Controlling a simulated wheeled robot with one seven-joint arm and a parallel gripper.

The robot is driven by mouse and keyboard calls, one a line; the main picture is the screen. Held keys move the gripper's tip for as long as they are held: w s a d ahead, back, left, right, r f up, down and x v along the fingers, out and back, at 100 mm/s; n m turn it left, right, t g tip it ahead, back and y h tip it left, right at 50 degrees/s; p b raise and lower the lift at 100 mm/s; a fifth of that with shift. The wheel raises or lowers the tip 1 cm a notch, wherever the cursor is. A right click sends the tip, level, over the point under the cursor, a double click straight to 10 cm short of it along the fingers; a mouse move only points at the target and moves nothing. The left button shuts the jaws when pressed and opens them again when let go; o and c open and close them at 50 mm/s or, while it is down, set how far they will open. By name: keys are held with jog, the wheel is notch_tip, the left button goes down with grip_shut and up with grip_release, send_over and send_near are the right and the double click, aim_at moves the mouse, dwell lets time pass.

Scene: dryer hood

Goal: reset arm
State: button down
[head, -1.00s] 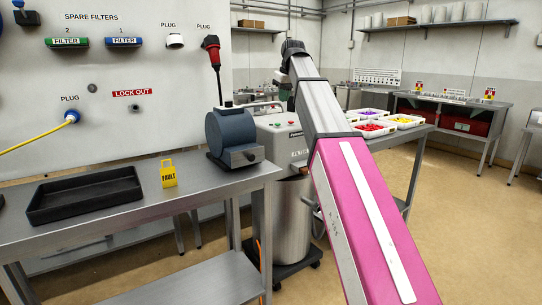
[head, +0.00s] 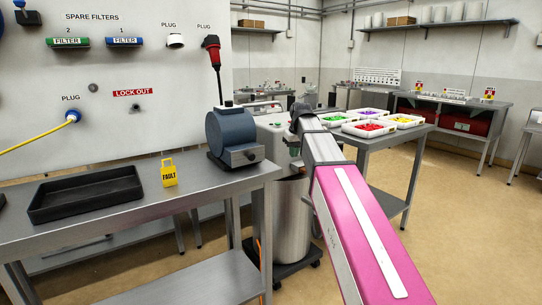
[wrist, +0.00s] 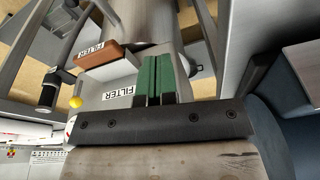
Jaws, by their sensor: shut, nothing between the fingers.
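My pink and grey arm (head: 345,200) reaches up from the lower right of the head view, its far end beside the grey machine. My gripper (wrist: 154,62) shows in the wrist view as two green fingers side by side. They are shut, with nothing between them. In the head view the gripper is mostly hidden by the arm. The wrist view below the fingers holds part of the machine, with FILTER labels on a white surface (wrist: 118,98) and on a brown block (wrist: 102,54).
A steel bench (head: 130,215) at left bears a black tray (head: 85,197), a yellow FAULT tag (head: 169,172) and a dark blue cylindrical unit (head: 232,135). White bins (head: 368,129) of coloured parts stand on a table behind the arm. Floor at right is clear.

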jog(key=s+d+f+m, duration=0.1)
jog(key=s+d+f, duration=0.2)
jog(key=s+f, duration=0.5)
jog(key=s+d+f+m+g, duration=0.1)
jog(key=s+f, duration=0.7)
jog(key=f, duration=0.9)
jog(key=s+d+f+m+g+h, duration=0.1)
jog(key=s+d+f+m, duration=0.1)
jog(key=s+d+f, duration=0.3)
jog(key=s+f, duration=0.3)
jog(key=f, duration=0.4)
jog(key=shift+s+d+f+m, duration=0.15)
jog(key=shift+d+f+m, duration=0.1)
jog(key=shift+d+m, duration=0.05)
